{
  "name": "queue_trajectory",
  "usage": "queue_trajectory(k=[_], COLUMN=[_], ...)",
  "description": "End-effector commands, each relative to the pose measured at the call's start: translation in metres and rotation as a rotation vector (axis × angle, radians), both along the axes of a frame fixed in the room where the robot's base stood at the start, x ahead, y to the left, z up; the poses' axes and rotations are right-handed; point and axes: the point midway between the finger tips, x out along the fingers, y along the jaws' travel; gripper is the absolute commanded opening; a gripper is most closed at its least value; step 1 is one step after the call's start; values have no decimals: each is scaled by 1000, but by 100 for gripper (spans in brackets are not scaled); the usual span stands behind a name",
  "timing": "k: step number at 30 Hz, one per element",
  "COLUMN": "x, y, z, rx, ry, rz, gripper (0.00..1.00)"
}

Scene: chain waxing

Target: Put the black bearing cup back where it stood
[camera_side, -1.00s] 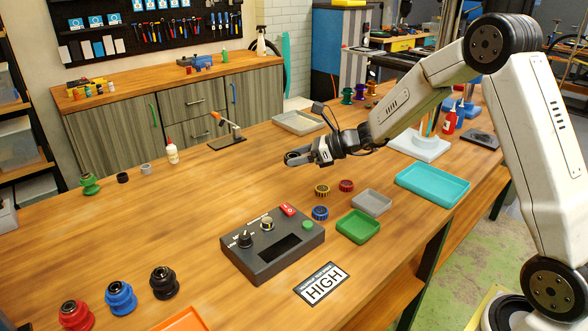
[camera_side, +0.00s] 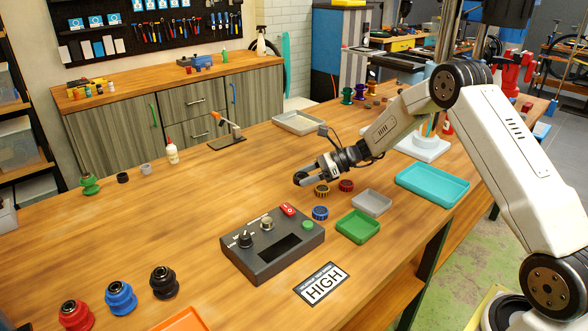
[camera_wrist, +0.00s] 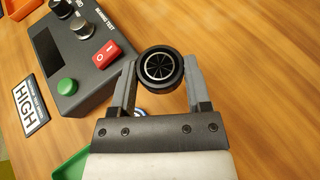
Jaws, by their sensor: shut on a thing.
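My gripper (camera_side: 303,178) is shut on the black bearing cup (camera_wrist: 160,68), a round black piece with a silver ring on its face. In the wrist view the cup sits between the two fingertips. In the side view the cup (camera_side: 299,180) shows dark at the fingertips, low over the wooden bench; I cannot tell whether it touches the bench. A yellow-and-black cup (camera_side: 322,190), a red cup (camera_side: 346,186) and a blue cup (camera_side: 320,213) stand close by on the bench. The blue one is mostly hidden by my gripper in the wrist view.
A dark control box (camera_side: 273,244) with a red switch stands in front of my gripper. A green tray (camera_side: 358,239), a grey tray (camera_side: 372,214) and a teal tray (camera_side: 463,190) lie to the right.

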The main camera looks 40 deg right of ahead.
Motion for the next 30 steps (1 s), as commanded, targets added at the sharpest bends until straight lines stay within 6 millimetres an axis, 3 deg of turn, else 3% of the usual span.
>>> queue_trajectory(k=[8, 30], x=[0, 0], y=[0, 0], z=[-8, -62], rx=[1, 0], ry=[1, 0], rz=[0, -1], gripper=[0, 0])
